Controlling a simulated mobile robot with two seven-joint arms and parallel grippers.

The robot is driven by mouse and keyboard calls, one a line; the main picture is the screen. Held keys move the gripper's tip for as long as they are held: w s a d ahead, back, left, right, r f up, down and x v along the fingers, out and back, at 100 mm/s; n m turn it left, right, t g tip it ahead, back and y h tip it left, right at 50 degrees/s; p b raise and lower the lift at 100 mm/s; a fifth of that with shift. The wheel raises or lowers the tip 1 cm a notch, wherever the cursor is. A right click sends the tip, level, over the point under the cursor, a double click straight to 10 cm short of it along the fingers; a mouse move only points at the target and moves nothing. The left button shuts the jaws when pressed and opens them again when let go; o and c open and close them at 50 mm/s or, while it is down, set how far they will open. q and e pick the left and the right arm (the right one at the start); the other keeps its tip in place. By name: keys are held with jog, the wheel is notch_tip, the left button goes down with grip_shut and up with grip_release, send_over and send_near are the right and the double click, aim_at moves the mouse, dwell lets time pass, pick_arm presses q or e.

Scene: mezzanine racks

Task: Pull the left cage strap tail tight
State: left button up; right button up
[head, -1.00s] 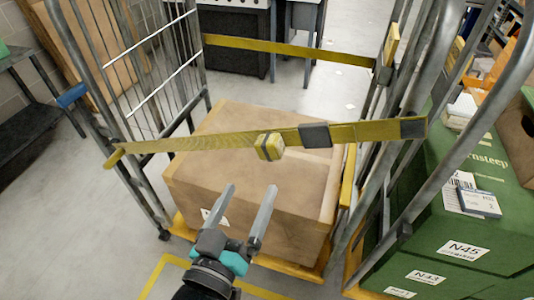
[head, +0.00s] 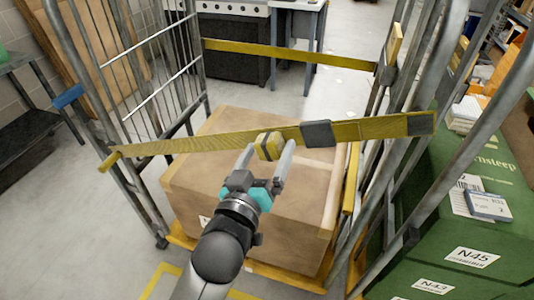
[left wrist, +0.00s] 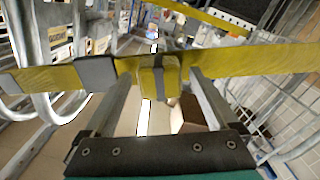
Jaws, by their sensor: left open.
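A yellow strap (head: 190,145) runs across the front of the roll cage (head: 130,170), with a dark grey buckle (head: 317,133) on it. Left of the buckle a yellow block with a dark band (head: 268,146), seemingly the strap tail, sits on the strap's near side. My left gripper (head: 267,153) is open, with one finger on each side of this block. In the left wrist view the block (left wrist: 158,80) shows between the spread fingers, with gaps on both sides. I cannot tell whether either finger touches the strap. My right gripper is not in view.
A large cardboard box (head: 250,215) stands in the cage just below the strap. A second yellow strap (head: 285,51) crosses the back. Green boxes (head: 460,215) with labels stand close on the right. Open floor (head: 50,215) lies at the left.

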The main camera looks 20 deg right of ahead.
pick_arm(q)
jog(key=shift+c, duration=0.4)
grip_shut()
dwell(0.4)
